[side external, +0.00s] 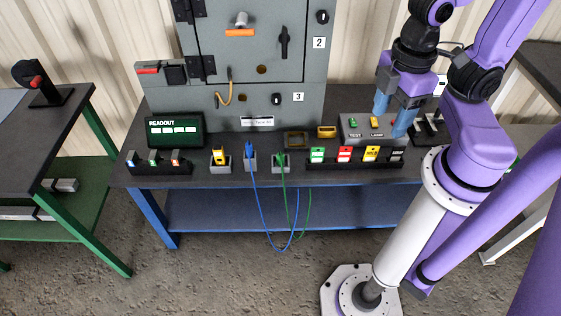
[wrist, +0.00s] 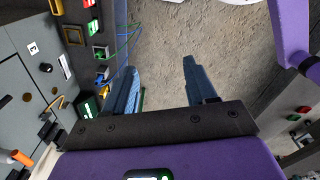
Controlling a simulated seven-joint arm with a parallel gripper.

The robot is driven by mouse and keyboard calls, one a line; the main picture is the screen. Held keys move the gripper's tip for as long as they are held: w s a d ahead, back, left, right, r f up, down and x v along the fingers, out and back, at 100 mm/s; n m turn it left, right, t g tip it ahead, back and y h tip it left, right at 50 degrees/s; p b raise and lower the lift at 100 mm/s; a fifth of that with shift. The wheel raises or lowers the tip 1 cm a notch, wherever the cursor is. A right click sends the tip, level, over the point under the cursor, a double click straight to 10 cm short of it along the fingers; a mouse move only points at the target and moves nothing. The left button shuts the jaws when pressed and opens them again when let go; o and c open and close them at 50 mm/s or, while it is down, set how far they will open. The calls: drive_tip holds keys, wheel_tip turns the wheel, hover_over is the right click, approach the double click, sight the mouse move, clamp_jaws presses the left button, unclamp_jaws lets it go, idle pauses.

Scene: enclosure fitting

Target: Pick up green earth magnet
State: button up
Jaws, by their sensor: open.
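A green cable (side external: 284,190) hangs from a small grey holder (side external: 281,164) at the bench's front edge, beside a holder with a blue plug. The green earth magnet appears to be the small dark piece at the top of that cable, but it is too small to make out clearly.
A grey enclosure (side external: 262,45) stands at the back of the bench. Along the front are a yellow plug (side external: 218,155), a blue plug (side external: 249,152) with its cable, and a black rack (side external: 330,163) of coloured tags. A green readout (side external: 174,131) stands left.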

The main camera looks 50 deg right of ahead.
drive_tip(key=w+f+n+t+h, duration=0.2)
drive_tip(key=w+f+n+h, duration=0.1)
drive_tip(key=w+f+h, duration=0.4)
drive_tip(key=n+t+y, duration=0.2)
drive_tip(key=n+t, duration=0.7)
drive_tip(key=n, duration=0.7)
hover_over(281, 155)
drive_tip(key=s+a, duration=0.3)
drive_tip(key=s, duration=0.4)
drive_tip(key=s+a, duration=0.3)
drive_tip(key=s, duration=0.4)
wheel_tip(281, 155, down, 23)
drive_tip(key=x, duration=1.2)
drive_tip(key=shift+w+d+f, duration=0.15)
drive_tip(key=shift+w+f, duration=0.05)
drive_tip(key=shift+w, duration=0.15)
drive_tip(key=shift+x, duration=2.55)
drive_tip(key=shift+f, duration=0.15)
clamp_jaws()
